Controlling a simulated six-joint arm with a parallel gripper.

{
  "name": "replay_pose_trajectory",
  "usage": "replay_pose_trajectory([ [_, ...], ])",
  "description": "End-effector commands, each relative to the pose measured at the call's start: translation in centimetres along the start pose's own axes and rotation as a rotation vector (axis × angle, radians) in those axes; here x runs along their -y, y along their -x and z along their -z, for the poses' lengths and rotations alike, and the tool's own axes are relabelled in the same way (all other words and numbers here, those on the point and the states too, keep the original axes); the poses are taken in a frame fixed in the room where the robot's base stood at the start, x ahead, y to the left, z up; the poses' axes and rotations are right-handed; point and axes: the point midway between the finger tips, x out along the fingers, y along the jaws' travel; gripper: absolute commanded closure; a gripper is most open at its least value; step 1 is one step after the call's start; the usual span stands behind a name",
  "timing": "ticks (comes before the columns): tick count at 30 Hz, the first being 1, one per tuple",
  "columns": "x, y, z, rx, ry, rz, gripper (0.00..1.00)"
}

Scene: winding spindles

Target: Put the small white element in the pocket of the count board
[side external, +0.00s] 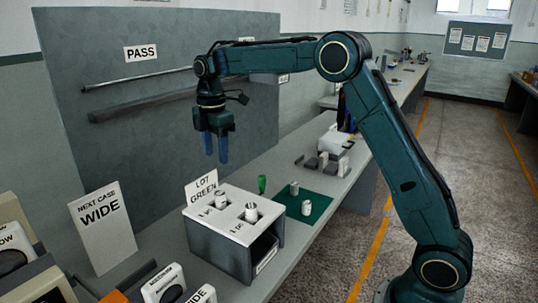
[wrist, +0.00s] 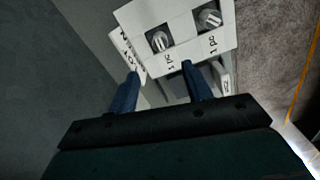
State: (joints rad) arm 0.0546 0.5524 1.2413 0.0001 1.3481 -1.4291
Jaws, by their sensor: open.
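The count board (side external: 232,226) is a grey box with a white top and two square pockets, each marked "1 pc" in the wrist view (wrist: 185,50). A whitish cylinder stands in the left pocket (side external: 221,200) and another in the right pocket (side external: 251,211); both also show from above in the wrist view. Two more small white elements stand upright on the green mat, one farther back (side external: 294,188) and one nearer (side external: 306,207). My gripper (side external: 216,158) is open and empty, pointing down above the board. Its blue fingers (wrist: 160,72) show at the board's edge in the wrist view.
A "LOT GREEN" card (side external: 201,187) stands behind the board and a green object (side external: 262,184) beside the mat (side external: 317,206). A "NEXT CASE WIDE" card (side external: 101,228) stands left. Grey and white blocks (side external: 325,160) lie farther back. White-labelled boxes (side external: 163,284) fill the front left.

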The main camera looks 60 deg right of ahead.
Motion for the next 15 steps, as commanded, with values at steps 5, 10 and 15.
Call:
replay_pose_trajectory([
  [5, 0.6, 0.6, 0.0, -0.002, -0.026, -0.01, 0.51],
  [10, 2.4, 2.4, -0.1, -0.008, -0.103, -0.04, 0.51],
  [15, 5.6, 4.6, -0.3, -0.023, -0.233, -0.085, 0.51],
])
